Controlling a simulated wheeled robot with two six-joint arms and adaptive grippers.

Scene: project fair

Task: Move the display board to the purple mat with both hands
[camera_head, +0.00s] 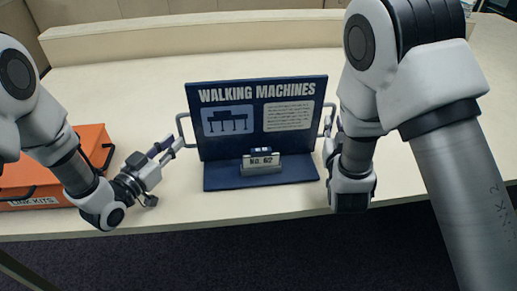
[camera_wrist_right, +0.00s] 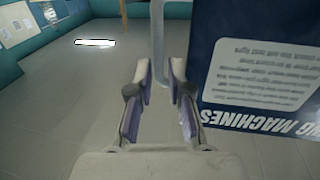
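The navy display board (camera_head: 263,120), titled "WALKING MACHINES", stands upright on its base on the pale table, with a grey handle at each side. A small "NO. 62" block (camera_head: 261,163) sits on its base. My left gripper (camera_head: 174,145) is open just left of and below the left handle (camera_head: 182,128), apparently not closed on it. My right gripper (camera_wrist_right: 160,80) is open, with the right handle (camera_wrist_right: 158,40) between or just beyond its fingertips; the board's printed face (camera_wrist_right: 260,75) is to the right. In the head view my right arm partly hides that gripper. No purple mat is visible.
An orange box (camera_head: 92,140) with a "KITS" label lies on the table (camera_head: 280,60) at the left, close to my left arm. The table behind the board is clear. The table's front edge is just in front of the board's base, with dark floor below.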

